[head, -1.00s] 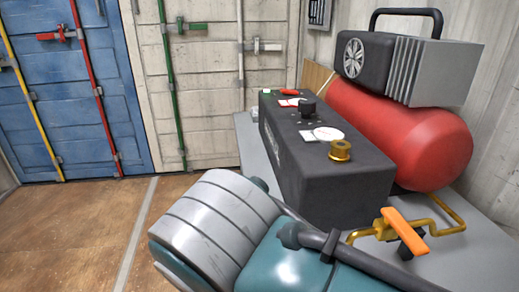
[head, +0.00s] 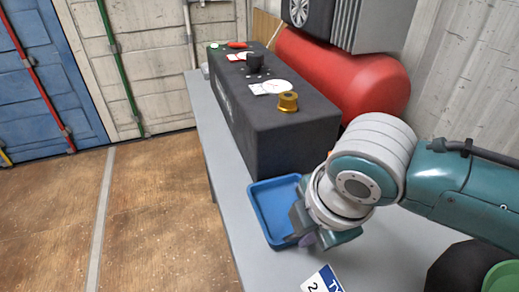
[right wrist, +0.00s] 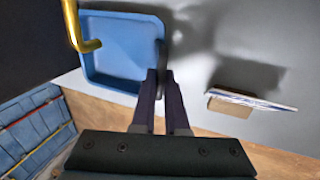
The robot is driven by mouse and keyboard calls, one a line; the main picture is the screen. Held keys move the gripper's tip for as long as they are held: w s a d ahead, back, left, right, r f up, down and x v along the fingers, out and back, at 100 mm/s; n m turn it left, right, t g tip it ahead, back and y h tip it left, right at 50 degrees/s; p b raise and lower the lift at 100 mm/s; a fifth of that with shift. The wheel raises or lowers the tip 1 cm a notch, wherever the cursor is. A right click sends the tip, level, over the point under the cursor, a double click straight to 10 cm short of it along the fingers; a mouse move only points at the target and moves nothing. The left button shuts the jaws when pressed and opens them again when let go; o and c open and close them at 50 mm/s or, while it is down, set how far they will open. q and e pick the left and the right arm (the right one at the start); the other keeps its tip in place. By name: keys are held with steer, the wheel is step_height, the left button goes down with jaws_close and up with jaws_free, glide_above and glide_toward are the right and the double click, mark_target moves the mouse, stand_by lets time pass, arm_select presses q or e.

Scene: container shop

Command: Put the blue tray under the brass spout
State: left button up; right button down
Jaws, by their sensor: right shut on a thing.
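The blue tray (head: 258,208) lies on or just above the grey bench beside the black box; it also shows in the right wrist view (right wrist: 120,52). My right gripper (head: 308,238) is shut on the tray's rim, on the right side in the wrist view (right wrist: 163,78). The brass spout (right wrist: 74,22) comes in at the top left of the wrist view, and its bent end overlaps the tray's inside. I cannot tell the height between them. In the head view my right arm hides the spout. My left gripper is not in view.
The grey bench (head: 222,185) has free room along its front edge. A black box (head: 275,130) with a brass knob (head: 288,101) stands behind the tray, before a red tank (head: 340,78). A printed card (head: 322,281) stands near the tray; a green and black object (head: 500,277) is bottom right.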

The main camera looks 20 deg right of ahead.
steer(key=c, duration=0.9)
jaws_free()
steer(key=shift+c, duration=0.2)
steer(key=p+v, duration=0.4)
steer(key=v, duration=0.8)
steer(key=s+d+r+m, duration=0.1)
steer(key=s+d+m, duration=0.2)
steer(key=s+m, duration=0.9)
steer(key=m, duration=0.4)
steer(key=shift+s, duration=0.35)
